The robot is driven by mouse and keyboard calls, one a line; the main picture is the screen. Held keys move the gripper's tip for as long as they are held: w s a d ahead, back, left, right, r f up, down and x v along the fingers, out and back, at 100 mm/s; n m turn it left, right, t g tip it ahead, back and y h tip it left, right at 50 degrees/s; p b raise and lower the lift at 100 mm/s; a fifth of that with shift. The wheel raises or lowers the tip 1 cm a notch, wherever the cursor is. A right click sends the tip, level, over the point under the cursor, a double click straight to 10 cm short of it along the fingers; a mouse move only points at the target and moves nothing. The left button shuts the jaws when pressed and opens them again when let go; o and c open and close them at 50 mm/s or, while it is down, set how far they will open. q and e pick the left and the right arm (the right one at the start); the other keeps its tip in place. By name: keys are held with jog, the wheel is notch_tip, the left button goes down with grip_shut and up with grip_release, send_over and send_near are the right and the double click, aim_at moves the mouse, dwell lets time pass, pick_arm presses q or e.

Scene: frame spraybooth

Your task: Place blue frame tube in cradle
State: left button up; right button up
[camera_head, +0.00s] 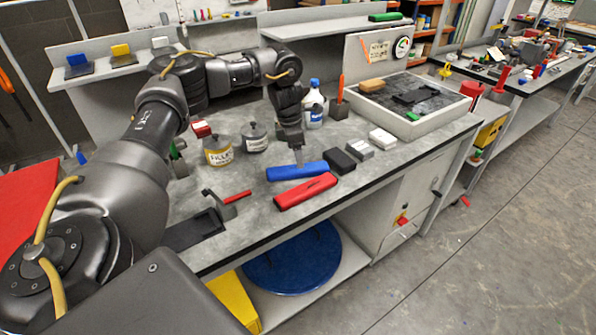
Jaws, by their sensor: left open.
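The blue frame tube (312,169) lies on the grey workbench (262,218), just behind a red tube (306,192). My left gripper (299,160) points down at the middle of the blue tube, its fingertips at or just above the tube's top. The gripper is open; whether the fingers touch or straddle the tube is too small to tell. A dark grey upright bracket with a red bar (236,197) stands on the bench to the left; it may be the cradle, but I cannot tell for sure. My right gripper is not in view.
A black block (337,161) and pale blocks (382,138) sit right of the blue tube. Cans (217,151) and a white-and-blue bottle (314,104) stand behind. A grey-rimmed tray (428,125) is at the back right. Bare benchtop lies in front of the bracket and red tube.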

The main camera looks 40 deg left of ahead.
aim_at(298, 171)
pick_arm(q)
jog(key=shift+s+f, duration=0.1)
jog(key=shift+f, duration=0.25)
notch_tip(298, 171, down, 4)
jog(key=shift+r+p, duration=0.1)
jog(key=shift+p, duration=0.75)
jog(key=shift+f, duration=0.4)
jog(key=shift+d, duration=0.1)
jog(key=c, duration=1.3)
jog(key=shift+r, duration=0.2)
